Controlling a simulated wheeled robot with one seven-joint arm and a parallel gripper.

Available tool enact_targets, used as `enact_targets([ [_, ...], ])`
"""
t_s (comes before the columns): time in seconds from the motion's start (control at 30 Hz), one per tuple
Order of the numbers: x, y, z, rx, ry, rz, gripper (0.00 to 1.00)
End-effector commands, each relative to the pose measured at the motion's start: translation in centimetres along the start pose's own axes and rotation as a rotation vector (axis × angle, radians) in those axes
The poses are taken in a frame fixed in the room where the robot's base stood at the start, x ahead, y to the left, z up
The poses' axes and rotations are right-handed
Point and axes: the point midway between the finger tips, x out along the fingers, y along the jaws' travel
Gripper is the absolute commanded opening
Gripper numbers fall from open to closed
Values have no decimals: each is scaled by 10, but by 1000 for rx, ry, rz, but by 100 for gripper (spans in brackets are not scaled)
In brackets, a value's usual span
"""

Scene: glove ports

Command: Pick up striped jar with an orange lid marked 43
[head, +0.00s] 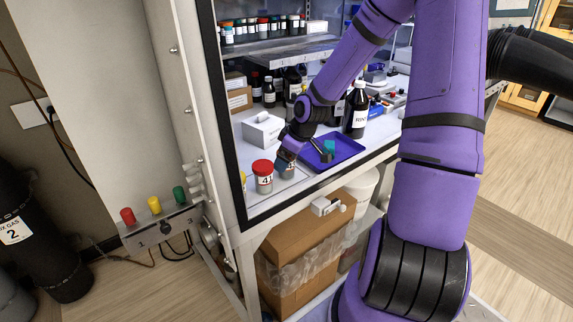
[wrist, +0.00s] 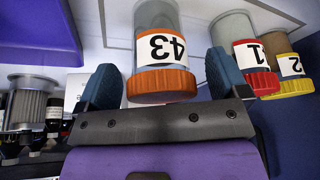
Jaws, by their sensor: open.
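The jar marked 43 (wrist: 158,52) has an orange lid and a white label; in the wrist view it appears upside down, and stripes are not clear on the part that shows. My gripper (wrist: 162,72) is open, with one blue finger on each side of the jar's lid end. Whether the fingers touch it cannot be told; gaps show on both sides. In the head view my gripper (head: 286,158) is low over the cabinet floor and hides most of the jar behind it.
A red-lidded jar (head: 263,177) stands close to the left of my gripper. The wrist view also shows a yellow-lidded jar (wrist: 288,72) beyond it. A purple tray (head: 338,158) lies right of the gripper, a white box (head: 263,131) behind. The cabinet's front frame edge (head: 240,190) is near.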

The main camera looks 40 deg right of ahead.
Motion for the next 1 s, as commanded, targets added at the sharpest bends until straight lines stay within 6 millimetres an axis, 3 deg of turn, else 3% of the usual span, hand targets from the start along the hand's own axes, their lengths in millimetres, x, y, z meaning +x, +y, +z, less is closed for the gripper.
enact_targets([
  [0.4, 9, 0, 0, 0, 0, 0, 93],
  [0.63, 9, 0, 0, 0, 0, 0, 40],
  [1.0, 8, -1, -2, -1, 0, 0, 38],
])
